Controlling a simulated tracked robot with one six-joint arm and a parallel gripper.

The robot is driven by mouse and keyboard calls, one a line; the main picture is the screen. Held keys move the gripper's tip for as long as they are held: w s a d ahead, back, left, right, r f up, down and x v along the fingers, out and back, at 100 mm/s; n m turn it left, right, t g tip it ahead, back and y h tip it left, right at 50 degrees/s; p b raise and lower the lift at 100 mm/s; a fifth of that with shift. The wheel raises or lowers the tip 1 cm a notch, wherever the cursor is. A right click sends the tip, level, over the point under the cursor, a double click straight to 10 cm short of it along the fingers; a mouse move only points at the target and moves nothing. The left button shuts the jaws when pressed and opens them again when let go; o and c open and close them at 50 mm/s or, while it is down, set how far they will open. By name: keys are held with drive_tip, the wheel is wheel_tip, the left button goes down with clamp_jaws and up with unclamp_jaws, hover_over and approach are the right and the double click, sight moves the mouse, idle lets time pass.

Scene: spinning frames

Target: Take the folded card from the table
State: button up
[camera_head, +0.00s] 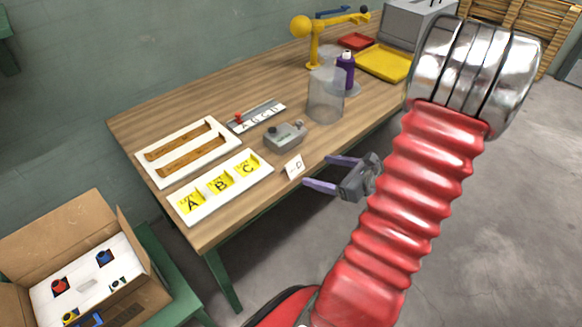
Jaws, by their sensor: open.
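The folded card (294,167) is small and white with a dark "D" on it. It stands near the front edge of the wooden table (238,205), right of the white board with yellow letter squares. My gripper (315,172) is open, with two purple fingers pointing left toward the card. The card looks apart from the fingers, but I cannot tell the exact depth. Nothing is held between the fingers.
A white board (217,203) with squares A, B and C lies left of the card. A grey device (285,135) sits behind it. A clear cylinder (325,97) and purple bottle (346,70) stand further back. A cardboard box (134,254) is at lower left.

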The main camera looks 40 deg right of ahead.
drive_tip(key=shift+s+d+f+m, duration=0.25)
drive_tip(key=shift+d+m, duration=0.15)
drive_tip(key=shift+d, duration=0.2)
approach(294, 164)
drive_tip(key=x, duration=0.4)
drive_tip(key=shift+w, duration=0.45)
drive_tip(key=shift+w+f, duration=0.1)
drive_tip(key=shift+a, duration=0.1)
drive_tip(key=shift+x, duration=2.55)
drive_tip(key=shift+f, duration=0.2)
drive_tip(key=shift+c, duration=0.4)
